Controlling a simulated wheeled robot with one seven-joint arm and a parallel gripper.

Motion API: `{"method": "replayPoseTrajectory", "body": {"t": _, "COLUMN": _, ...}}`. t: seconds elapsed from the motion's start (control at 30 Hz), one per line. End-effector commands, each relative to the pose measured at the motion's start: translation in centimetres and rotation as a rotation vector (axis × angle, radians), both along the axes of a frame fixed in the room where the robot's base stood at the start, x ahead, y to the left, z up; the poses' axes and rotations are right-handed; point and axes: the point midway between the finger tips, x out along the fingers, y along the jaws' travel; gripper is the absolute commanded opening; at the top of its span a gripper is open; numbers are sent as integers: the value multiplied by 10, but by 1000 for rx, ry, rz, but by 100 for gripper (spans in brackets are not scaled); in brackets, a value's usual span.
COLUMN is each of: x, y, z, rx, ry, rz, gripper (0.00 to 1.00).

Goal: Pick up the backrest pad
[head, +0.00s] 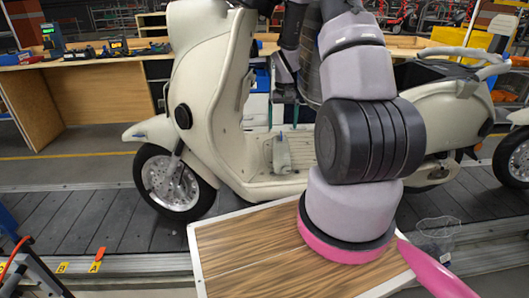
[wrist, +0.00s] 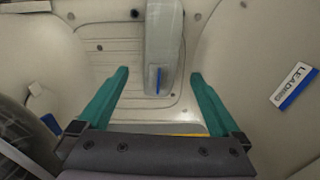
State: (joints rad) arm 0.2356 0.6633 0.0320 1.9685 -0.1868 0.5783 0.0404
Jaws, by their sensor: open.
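A grey, elongated piece stands on the footboard of the cream scooter (head: 225,100) in the head view; I take this grey piece (head: 281,152) to be the backrest pad, but cannot be sure. In the wrist view, the grey piece (wrist: 164,40) shows at top centre with a blue strip at its near end. My gripper (wrist: 160,73) has two teal fingers spread wide apart and is open. The piece's near end shows between the fingertips in the picture; no contact is visible. In the head view my arm hides part of the scooter.
The scooter's body panels rise on both sides of my gripper in the wrist view. The scooter stands on the dark slat conveyor (head: 85,222). A second scooter (head: 513,155) is at the right edge. A clear container (head: 437,236) is at the lower right. Workbenches (head: 95,75) stand behind.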

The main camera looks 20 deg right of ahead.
Motion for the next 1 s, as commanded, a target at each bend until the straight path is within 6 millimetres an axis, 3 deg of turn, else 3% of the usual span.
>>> {"method": "replayPoseTrajectory", "body": {"t": 0.4, "x": 0, "y": -3, "z": -61, "rx": 2, "ry": 14, "rz": 1, "gripper": 100}}
{"method": "replayPoseTrajectory", "body": {"t": 0.57, "x": 0, "y": -4, "z": -71, "rx": 1, "ry": 12, "rz": 1, "gripper": 100}}
{"method": "replayPoseTrajectory", "body": {"t": 0.83, "x": 3, "y": -8, "z": -109, "rx": 2, "ry": 14, "rz": 2, "gripper": 100}}
{"method": "replayPoseTrajectory", "body": {"t": 1.0, "x": 3, "y": -7, "z": -121, "rx": 1, "ry": 11, "rz": 1, "gripper": 100}}
